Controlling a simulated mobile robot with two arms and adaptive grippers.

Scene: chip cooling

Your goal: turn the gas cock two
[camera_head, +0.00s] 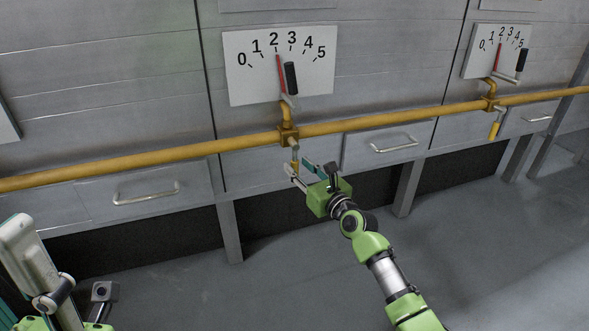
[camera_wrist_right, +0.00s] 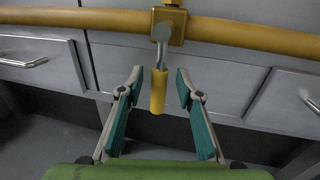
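A gas cock with a yellow handle (camera_head: 294,166) hangs straight down from a brass-coloured valve (camera_head: 288,134) on the yellow pipe, below the nearer gauge (camera_head: 305,82). In the right wrist view the yellow handle (camera_wrist_right: 158,92) hangs between the fingertips of my right gripper (camera_wrist_right: 158,80). The fingers are spread, with gaps on both sides of the handle. In the head view my right gripper (camera_head: 298,168) reaches the handle from below. Part of my left gripper (camera_head: 42,270) shows at the lower left, cut off by the frame; its opening cannot be judged.
The gauge's red needle points near 2. A second gauge (camera_head: 489,60) and yellow handle (camera_head: 495,130) are at the right. The yellow pipe (camera_head: 150,160) crosses the grey cabinets. Drawer handles (camera_head: 145,193) stick out below it. The floor in front is clear.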

